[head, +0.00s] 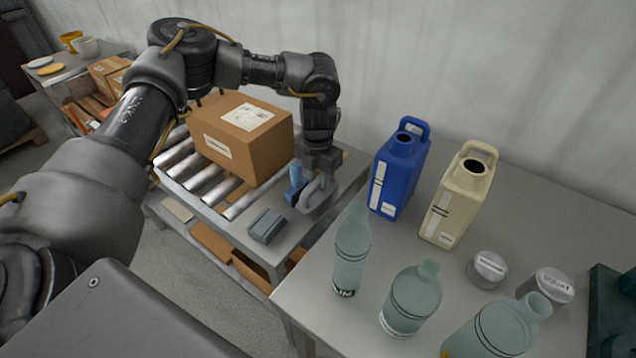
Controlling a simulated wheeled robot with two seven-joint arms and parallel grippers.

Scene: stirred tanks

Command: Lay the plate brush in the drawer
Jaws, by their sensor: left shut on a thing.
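My left gripper (318,178) points down over the right end of the roller table. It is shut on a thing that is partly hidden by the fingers. A small blue part (295,180) and a pale grey rounded part (313,194) show at the fingertips; I take the held thing for the plate brush, but no bristles can be made out. I cannot tell whether it touches the table top. No drawer can be made out for certain. My right gripper is not in view.
A cardboard box (245,135) stands on the rollers (185,165) left of the gripper. A grey-blue block (266,226) lies at the table's front. Open cartons (255,270) sit below. Blue (398,175) and cream (458,200) jugs and several bottles stand on the right table.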

